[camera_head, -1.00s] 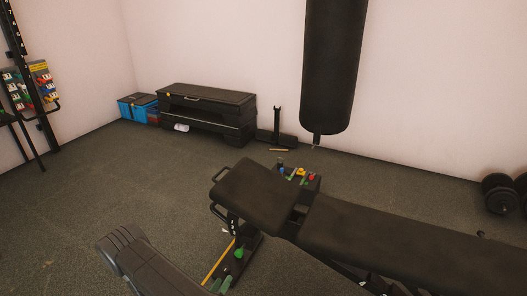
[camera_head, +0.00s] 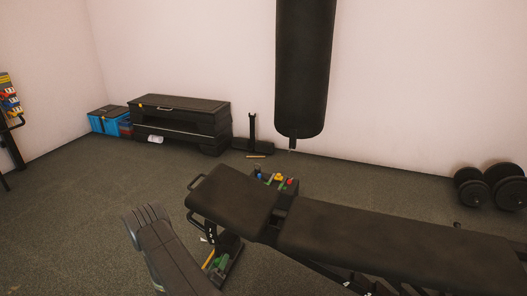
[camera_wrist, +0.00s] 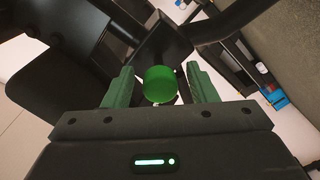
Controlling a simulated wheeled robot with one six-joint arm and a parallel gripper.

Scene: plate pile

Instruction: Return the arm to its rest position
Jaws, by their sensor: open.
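My gripper (camera_wrist: 160,88) shows in the wrist view with its two green fingers standing apart. It is open. A round green object (camera_wrist: 160,84) shows in the gap between the fingers; I cannot tell whether it lies between them or beyond them, and no finger visibly touches it. Dark structure, perhaps the bench underside, fills much of the wrist view behind the fingers. In the head view a dark grey arm link of mine (camera_head: 168,255) rises from the bottom edge at left of the bench.
A black padded bench (camera_head: 370,240) fills the lower right. Small coloured items (camera_head: 278,178) lie behind it. A punching bag (camera_head: 305,65) hangs beyond. Black step boxes (camera_head: 180,118), blue bins (camera_head: 108,119) and dumbbells (camera_head: 490,185) stand along the walls. Floor at left is clear.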

